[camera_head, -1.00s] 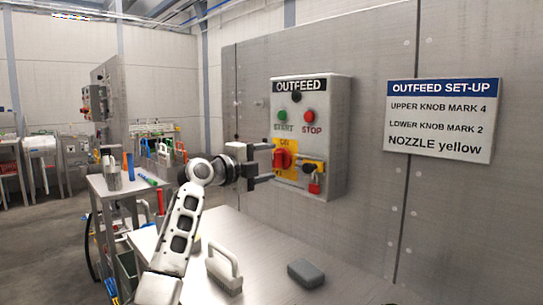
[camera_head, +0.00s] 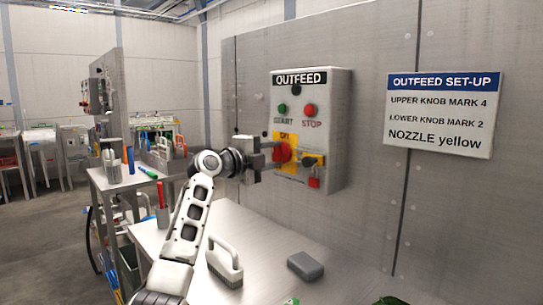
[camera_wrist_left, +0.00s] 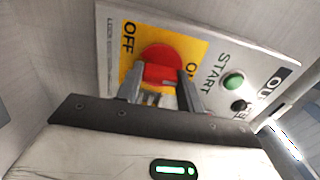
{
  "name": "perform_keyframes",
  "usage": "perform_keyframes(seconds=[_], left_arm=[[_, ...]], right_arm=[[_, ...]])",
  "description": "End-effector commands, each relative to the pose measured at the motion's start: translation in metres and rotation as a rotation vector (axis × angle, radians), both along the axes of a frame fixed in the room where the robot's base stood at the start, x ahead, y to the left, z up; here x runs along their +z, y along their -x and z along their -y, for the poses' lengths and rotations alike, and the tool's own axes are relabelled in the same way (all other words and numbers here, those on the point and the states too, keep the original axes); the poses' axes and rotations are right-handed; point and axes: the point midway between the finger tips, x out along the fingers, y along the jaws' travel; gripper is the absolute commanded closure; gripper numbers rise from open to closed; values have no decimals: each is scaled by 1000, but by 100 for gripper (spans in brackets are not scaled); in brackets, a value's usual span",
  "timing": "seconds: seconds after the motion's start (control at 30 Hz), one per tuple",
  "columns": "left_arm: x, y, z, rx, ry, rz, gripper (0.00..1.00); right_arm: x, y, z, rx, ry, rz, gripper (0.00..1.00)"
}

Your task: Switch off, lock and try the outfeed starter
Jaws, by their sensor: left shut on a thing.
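The grey OUTFEED starter box (camera_head: 335,130) hangs on the wall panel. It bears a green START button (camera_head: 282,108), a red STOP button (camera_head: 310,110) and a red rotary switch (camera_head: 283,152) on a yellow plate. My left gripper (camera_head: 274,153) is shut on the red switch handle. In the left wrist view the fingers (camera_wrist_left: 160,90) stand on either side of the red handle (camera_wrist_left: 160,62), between OFF and ON lettering. Which mark the handle points at is unclear. A small red padlock (camera_head: 314,182) hangs at the box's lower right. My right gripper is out of view.
A grey steel table (camera_head: 255,232) below holds a white-handled brush (camera_head: 225,262) and a grey block (camera_head: 305,266). An OUTFEED SET-UP sign (camera_head: 440,115) is on the wall to the right. A side bench (camera_head: 125,182) with tools stands at the left.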

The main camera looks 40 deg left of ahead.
Motion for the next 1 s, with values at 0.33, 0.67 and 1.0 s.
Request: perform_keyframes(seconds=[0.33,0.67,1.0], left_arm=[[-2,0,-1,1,194,-19,86],[-2,0,-1,2,502,-46,86],[-1,0,0,1,825,-75,86]], right_arm=[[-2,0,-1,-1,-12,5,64],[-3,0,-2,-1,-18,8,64],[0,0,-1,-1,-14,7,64]])
